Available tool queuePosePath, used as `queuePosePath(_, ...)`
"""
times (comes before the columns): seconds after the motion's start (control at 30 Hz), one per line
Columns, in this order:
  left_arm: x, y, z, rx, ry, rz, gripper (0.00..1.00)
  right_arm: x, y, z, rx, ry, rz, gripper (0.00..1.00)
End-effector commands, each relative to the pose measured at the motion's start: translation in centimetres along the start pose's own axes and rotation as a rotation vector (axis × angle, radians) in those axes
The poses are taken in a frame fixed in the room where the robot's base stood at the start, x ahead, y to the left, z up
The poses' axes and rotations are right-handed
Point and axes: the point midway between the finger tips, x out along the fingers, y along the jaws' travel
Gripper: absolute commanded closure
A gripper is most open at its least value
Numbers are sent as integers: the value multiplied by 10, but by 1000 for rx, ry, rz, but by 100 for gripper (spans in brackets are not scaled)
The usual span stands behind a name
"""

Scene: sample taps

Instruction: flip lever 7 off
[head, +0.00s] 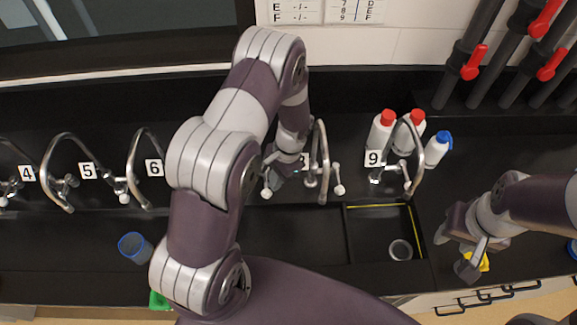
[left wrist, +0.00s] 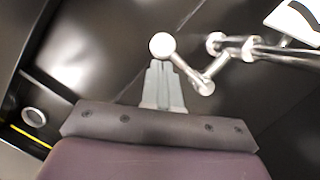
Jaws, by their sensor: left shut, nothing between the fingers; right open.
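Tap 7 and its number tag do not show in the head view; my left arm covers the place between tag 6 (head: 154,168) and tag 8 (head: 303,160). Tag 8 is partly hidden. My left gripper (head: 276,182) is shut and empty, low beside the curved tap near tag 8. A white lever knob (head: 267,194) is close to its fingertips. In the left wrist view, the shut fingers (left wrist: 160,66) are just below a white ball knob (left wrist: 162,45) on a bent metal lever; I cannot tell if they touch. My right gripper (head: 456,254) is open and empty at the right.
Another white knob (head: 339,190) is right of the tap. Tap 9 (head: 412,160) stands near white bottles with red caps (head: 380,132) and a blue-capped bottle (head: 437,150). A blue cup (head: 135,247) is at the left. A sink (head: 375,206) holds a round clear item (head: 400,250).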

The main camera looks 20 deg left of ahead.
Motion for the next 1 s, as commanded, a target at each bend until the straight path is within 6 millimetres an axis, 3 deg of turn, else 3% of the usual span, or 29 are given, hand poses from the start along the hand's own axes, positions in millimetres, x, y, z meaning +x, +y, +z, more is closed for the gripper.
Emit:
queuePosePath(0.6,-2,0,0,13,1,-6,100,2,0,0,0,0,0,57)
queuePosePath(1.0,-63,0,0,13,3,-6,100,23,0,3,0,0,0,57)
